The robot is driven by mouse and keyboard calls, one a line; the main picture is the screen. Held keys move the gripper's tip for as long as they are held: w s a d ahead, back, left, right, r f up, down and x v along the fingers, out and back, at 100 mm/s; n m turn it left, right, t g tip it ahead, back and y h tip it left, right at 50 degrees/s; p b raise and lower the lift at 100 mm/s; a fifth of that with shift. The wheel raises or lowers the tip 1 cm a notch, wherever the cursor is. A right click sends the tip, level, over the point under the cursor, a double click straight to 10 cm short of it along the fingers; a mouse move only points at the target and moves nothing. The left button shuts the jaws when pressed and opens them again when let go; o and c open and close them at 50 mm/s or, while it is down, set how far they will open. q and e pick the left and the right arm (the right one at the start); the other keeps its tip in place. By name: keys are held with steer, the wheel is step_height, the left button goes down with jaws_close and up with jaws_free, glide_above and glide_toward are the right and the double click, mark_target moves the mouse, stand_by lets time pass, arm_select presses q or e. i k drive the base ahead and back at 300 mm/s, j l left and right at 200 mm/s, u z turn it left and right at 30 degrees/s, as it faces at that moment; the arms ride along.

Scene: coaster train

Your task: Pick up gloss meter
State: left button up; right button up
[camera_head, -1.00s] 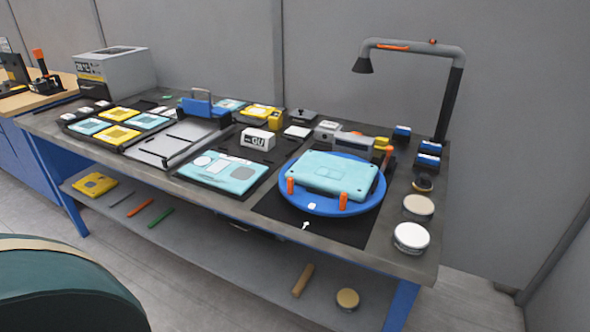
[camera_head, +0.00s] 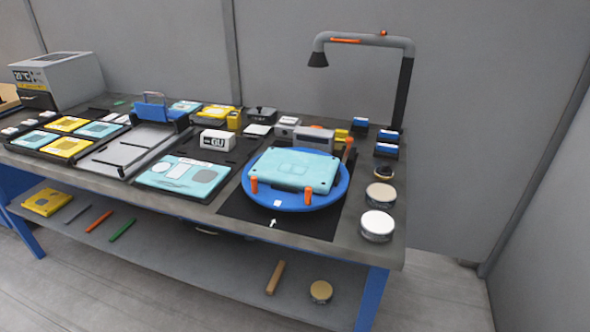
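A small white box marked "GU" (camera_head: 216,140), which looks like the gloss meter, stands near the middle of the dark grey workbench (camera_head: 120,178). It sits behind a light blue panel with pale patches (camera_head: 184,176) and to the left of a blue round turntable (camera_head: 262,198). Its label faces me and nothing covers it. Neither of my grippers shows in this view.
A light blue case (camera_head: 292,168) lies on the turntable between orange posts. A lamp on a bent arm (camera_head: 362,42) rises at the back right. Round tins (camera_head: 377,224) line the right edge. Trays of yellow and blue panels (camera_head: 67,124) fill the left.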

mark_target(210, 139)
steer(key=j+z, duration=0.15)
steer(key=z, duration=0.2)
steer(key=i+j+z, duration=0.1)
steer(key=z, duration=0.3)
steer(key=j+z, duration=0.8)
steer(key=j, duration=0.5)
